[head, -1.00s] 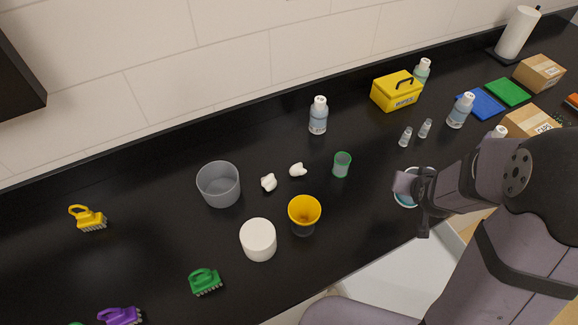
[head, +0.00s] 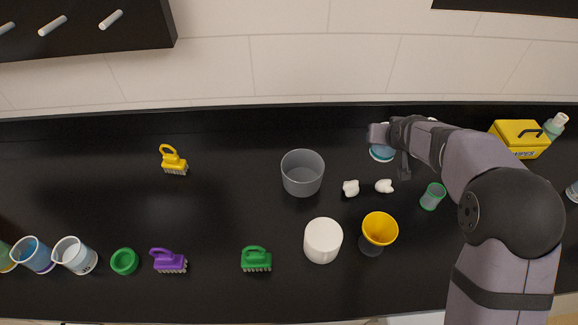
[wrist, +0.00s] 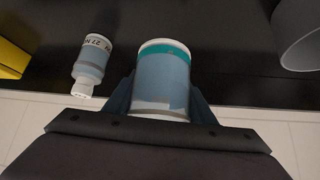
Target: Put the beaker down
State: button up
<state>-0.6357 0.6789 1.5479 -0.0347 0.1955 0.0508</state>
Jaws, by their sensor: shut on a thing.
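My gripper (head: 388,148) is shut on a beaker of blue-teal liquid (head: 382,154), over the back part of the black counter. In the wrist view the beaker (wrist: 162,88) sits between the two fingers, with a teal band near its far end. My gripper and wrist cover part of it in the head view. I cannot tell whether its base touches the counter.
A grey tub (head: 302,174) stands left of the beaker. Two white lumps (head: 351,188) and a green-rimmed cup (head: 432,197) lie nearer the front. A labelled bottle (wrist: 90,62) is close beside the beaker. A yellow box (head: 520,137) stands right.

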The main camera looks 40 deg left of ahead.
jog(key=s+a+n+g+y+b, duration=0.1)
jog(key=s+a+n, duration=0.1)
jog(key=s+a, duration=0.5)
jog(key=s+a+n+g+y+b, duration=0.1)
jog(key=s+a, duration=0.2)
jog(key=a, duration=0.9)
jog(key=s+a+n+g+b, duration=0.1)
jog(key=s+a+n+b, duration=0.15)
jog(key=s+a, duration=1.25)
jog(key=shift+n+y, duration=0.4)
jog(key=shift+n, duration=0.05)
jog(key=shift+s+d+f+p, duration=0.3)
jog(key=shift+f+p, duration=0.35)
jog(key=shift+f, duration=0.7)
jog(key=shift+s+d+f+p, duration=0.3)
jog(key=shift+f+p, duration=0.35)
jog(key=shift+f, duration=0.7)
jog(key=shift+s+d+f+p, duration=0.2)
jog(key=shift+d+f+p, duration=0.35)
jog(key=shift+f, duration=0.8)
jog(key=shift+a+f, duration=0.2)
jog(key=shift+f, duration=0.35)
jog(key=shift+f, duration=0.2)
jog(key=o, duration=1)
